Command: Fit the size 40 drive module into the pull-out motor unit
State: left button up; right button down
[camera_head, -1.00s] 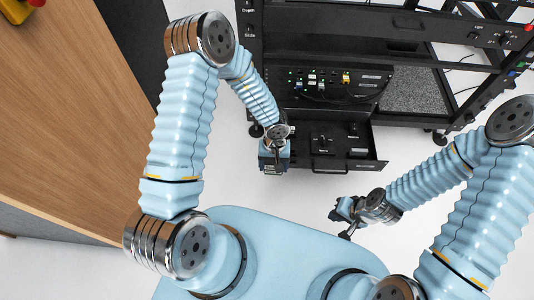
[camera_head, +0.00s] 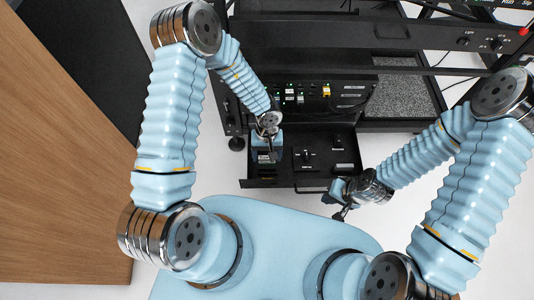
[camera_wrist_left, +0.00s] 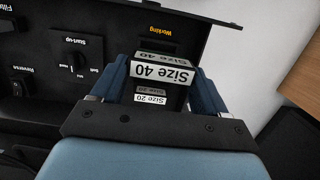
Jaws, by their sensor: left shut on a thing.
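The module also shows below the gripper in the head view (camera_head: 267,157). The pull-out motor unit (camera_head: 330,172) is a black drawer extended from the rack. The module is over or in its left part; how deep it sits is hidden. My right gripper (camera_head: 339,198) is near the drawer's front right, its jaws too small to read.
The black rack (camera_head: 300,62) stands behind the drawer, with a switch panel (camera_head: 310,93) above it. Drawer controls (camera_wrist_left: 76,58) labelled "Start-up" and "Reverse" lie beside the module, and a "Working" label (camera_wrist_left: 161,32) beyond it. A wooden table (camera_head: 60,170) fills the left.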

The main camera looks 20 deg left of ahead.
pick_arm(q)
jog(key=shift+w, duration=0.2)
notch_tip(320, 180, down, 3)
jog(key=shift+r, duration=0.1)
jog(key=shift+f+b, duration=0.8)
jog(key=shift+f, duration=0.6)
jog(key=shift+p, duration=0.55)
dwell(0.4)
